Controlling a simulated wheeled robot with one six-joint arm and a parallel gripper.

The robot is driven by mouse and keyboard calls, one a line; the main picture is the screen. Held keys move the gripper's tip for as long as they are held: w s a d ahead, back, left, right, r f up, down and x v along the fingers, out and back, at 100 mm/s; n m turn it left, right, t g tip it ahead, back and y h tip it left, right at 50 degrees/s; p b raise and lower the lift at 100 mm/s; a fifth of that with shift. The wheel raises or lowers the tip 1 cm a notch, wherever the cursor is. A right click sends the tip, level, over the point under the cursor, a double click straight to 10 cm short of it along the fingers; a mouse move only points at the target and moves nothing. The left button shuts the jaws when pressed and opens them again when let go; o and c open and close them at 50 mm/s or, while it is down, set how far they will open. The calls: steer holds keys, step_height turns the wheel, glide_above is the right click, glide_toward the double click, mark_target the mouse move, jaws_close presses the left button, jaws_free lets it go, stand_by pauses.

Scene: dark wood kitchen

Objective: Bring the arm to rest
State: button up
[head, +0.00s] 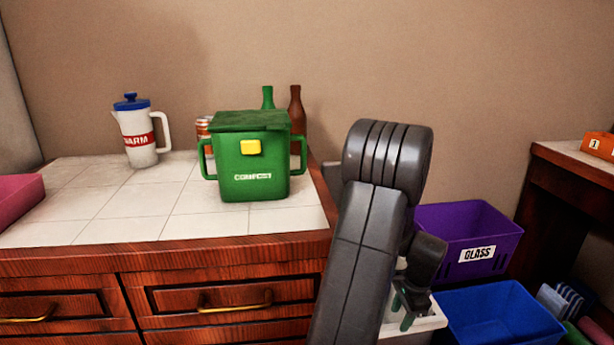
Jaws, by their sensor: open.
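My arm rises from the bottom of the head view, right of the counter's end, and bends over at a thick grey elbow. Its far end points down behind the upper link. My gripper (408,308) is small and partly hidden there, low in front of a white bin (432,322). Its fingers look apart, and I see nothing held between them.
A green compost bin (254,170) stands near the right end of the tiled counter (130,205). A purple glass bin (455,225) and blue bin (500,320) sit right of my arm.

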mark_target(395, 326)
steer(key=f+b, duration=0.1)
steer(key=f, duration=0.4)
steer(key=a+f+b, duration=0.1)
steer(key=f, duration=0.2)
steer(key=shift+w+f+b, duration=0.2)
steer(key=shift+f+b, duration=0.15)
steer(key=shift+r+p, duration=0.85)
steer(key=shift+r, duration=1.1)
